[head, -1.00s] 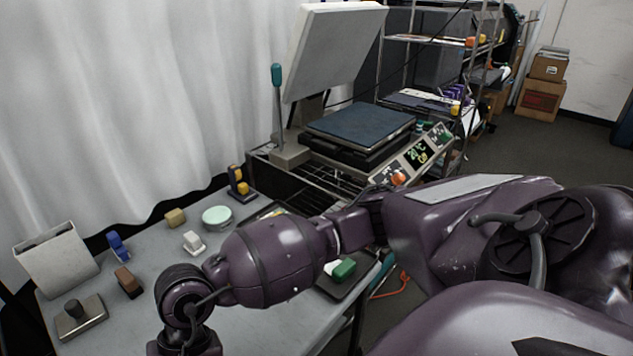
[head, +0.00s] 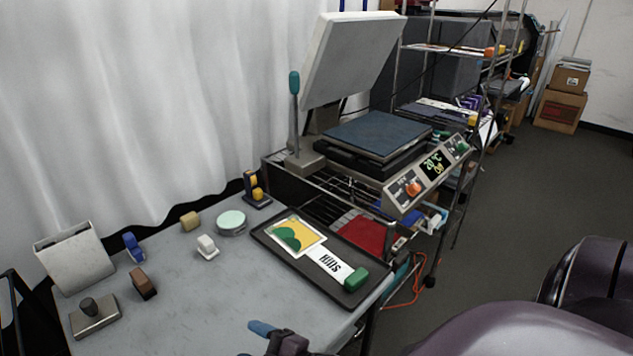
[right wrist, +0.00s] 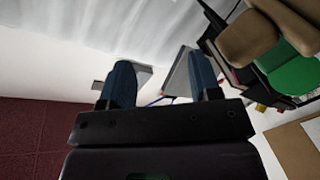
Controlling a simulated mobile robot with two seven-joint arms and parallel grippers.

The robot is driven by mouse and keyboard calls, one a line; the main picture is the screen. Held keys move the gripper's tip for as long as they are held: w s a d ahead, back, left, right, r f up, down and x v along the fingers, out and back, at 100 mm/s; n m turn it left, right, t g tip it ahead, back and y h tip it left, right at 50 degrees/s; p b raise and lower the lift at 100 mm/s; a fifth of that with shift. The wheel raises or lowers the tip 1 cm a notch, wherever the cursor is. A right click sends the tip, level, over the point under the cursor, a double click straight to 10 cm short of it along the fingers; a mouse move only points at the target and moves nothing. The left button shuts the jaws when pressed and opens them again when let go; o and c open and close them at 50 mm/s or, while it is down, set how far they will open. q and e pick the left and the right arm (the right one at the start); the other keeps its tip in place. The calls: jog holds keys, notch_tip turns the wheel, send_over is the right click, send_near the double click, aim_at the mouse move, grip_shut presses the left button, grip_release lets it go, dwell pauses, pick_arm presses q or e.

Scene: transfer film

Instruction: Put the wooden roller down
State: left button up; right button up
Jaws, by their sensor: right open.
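My right gripper (right wrist: 160,90) is open in the right wrist view, with two blue fingers apart and nothing between them. In the head view a dark gripper with one blue fingertip (head: 263,328) shows at the bottom edge. It points left and looks like the right one. Its other finger is hidden. No wooden roller can be made out for certain. A tan and brown rounded piece (right wrist: 250,37) beside a green part (right wrist: 292,72) is at the upper right of the right wrist view, outside the fingers. I cannot tell whether it is the roller. My left gripper is not in view.
The grey table (head: 215,300) holds a brown block (head: 143,283), a metal stamp-like piece (head: 94,316), a pale green round tin (head: 231,222) and a dark tray (head: 288,267) with a printed sheet and a green-ended piece. The open heat press (head: 378,135) stands behind. The table's front middle is clear.

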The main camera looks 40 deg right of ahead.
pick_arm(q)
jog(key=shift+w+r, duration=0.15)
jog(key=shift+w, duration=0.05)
pick_arm(e)
jog(key=s+d+f+m+g+h, duration=0.5)
jog(key=s+d+f+m, duration=0.4)
jog(key=s+f+m, duration=0.2)
jog(key=shift+s+f+g, duration=0.15)
jog(key=shift+f+g, duration=0.25)
jog(key=shift+f, duration=0.25)
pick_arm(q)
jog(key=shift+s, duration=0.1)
pick_arm(e)
jog(key=shift+d, duration=0.1)
